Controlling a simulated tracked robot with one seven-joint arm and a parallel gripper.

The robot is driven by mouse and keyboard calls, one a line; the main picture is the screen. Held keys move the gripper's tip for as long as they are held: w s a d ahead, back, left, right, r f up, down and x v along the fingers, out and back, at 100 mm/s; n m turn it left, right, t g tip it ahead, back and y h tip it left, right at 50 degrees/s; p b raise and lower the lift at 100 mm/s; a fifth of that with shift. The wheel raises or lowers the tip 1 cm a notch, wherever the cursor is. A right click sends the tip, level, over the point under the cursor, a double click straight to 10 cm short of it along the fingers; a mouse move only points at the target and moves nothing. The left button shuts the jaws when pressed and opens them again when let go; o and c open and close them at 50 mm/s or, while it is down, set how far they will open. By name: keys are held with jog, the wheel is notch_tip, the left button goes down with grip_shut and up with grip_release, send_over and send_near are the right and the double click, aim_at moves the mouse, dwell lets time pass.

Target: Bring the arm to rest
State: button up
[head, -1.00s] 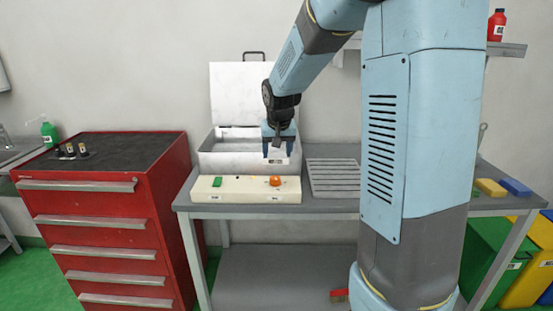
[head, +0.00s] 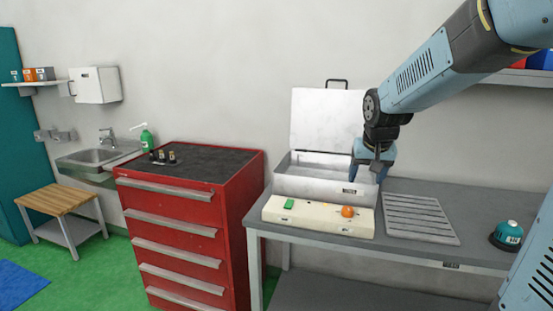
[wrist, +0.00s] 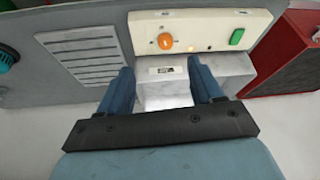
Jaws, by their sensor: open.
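My gripper (head: 372,178) hangs fingers-down at the right front corner of the open white metal box (head: 310,188) on the grey bench, in the head view. It overlaps the box there; I cannot tell whether it touches. In the wrist view my gripper (wrist: 163,80) has its two blue fingers spread apart. Nothing is held between them. The labelled white box (wrist: 168,92) shows beyond and between the fingers. My arm reaches in from the upper right of the head view, with its elbow cut off by the frame.
A cream control panel (head: 318,215) with a green button (head: 289,204) and orange knob (head: 348,211) lies before the box. A slatted grey plate (head: 420,217) and teal-topped object (head: 508,235) are to its right. A red drawer cabinet (head: 185,225) stands left.

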jog(key=s+r+n, duration=0.1)
jog(key=s+r, duration=0.2)
jog(key=s, duration=2)
jog(key=shift+s+a+r+n+t, duration=0.2)
jog(key=shift+a+n+t, duration=0.1)
jog(key=shift+a+t, duration=0.15)
jog(key=shift+c, duration=0.5)
